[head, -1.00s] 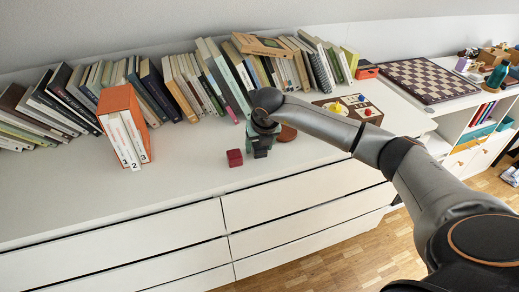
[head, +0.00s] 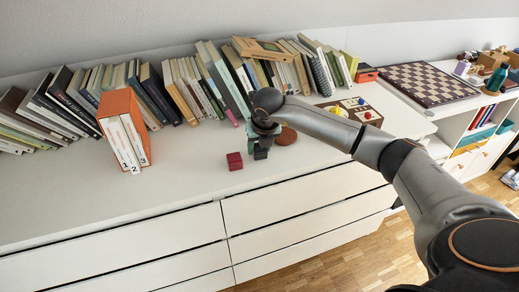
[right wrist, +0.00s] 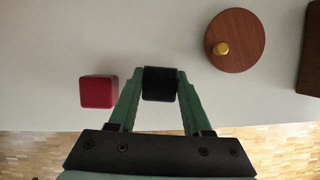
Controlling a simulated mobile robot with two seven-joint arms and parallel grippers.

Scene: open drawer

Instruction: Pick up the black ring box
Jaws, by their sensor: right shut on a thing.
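The black ring box (right wrist: 159,84) is a small dark cube between the fingertips of my right gripper (right wrist: 159,90) in the right wrist view. The green fingers are shut on its two sides. In the head view the black ring box (head: 260,155) shows just below the right gripper (head: 256,147), low over the front part of the white dresser top. I cannot tell whether it touches the surface. My left gripper is not in view.
A red box (head: 234,161) sits just left of the held box. A round wooden lid with a brass knob (right wrist: 234,40) lies to the right. Books (head: 180,85) line the wall, and an orange file holder (head: 142,112) stands left. The front left dresser top (head: 70,200) is clear.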

